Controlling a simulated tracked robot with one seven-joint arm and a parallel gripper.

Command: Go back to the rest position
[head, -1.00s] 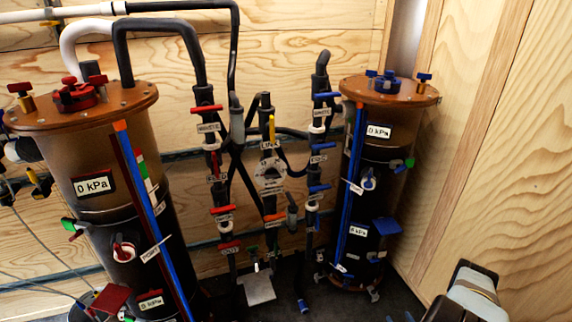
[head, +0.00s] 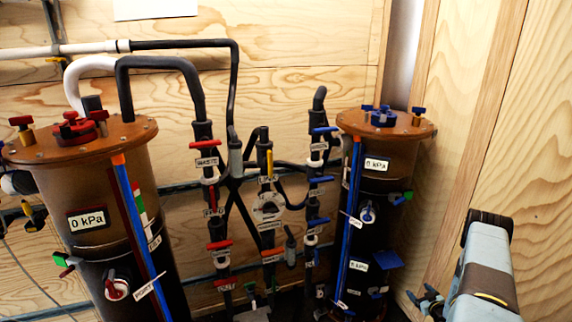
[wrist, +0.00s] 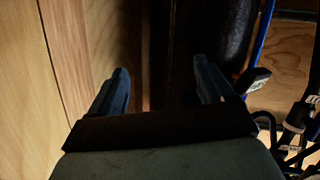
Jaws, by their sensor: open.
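My gripper (wrist: 165,85) is open in the wrist view, with its two blue-grey fingers apart and nothing between them. In the head view my gripper (head: 425,301) shows small and blue at the lower right, beside my own arm. The dark body of the right filter tank (wrist: 222,35) is ahead of the fingers in the wrist view. In the head view that right filter tank (head: 385,190) stands to the left of my arm, apart from it.
The left filter tank (head: 85,190) stands at the left. Pipes with red and blue valve handles (head: 268,210) run between the tanks. A bare plywood wall (head: 540,170) is close at the right. A blue strip (head: 353,190) runs down the right tank.

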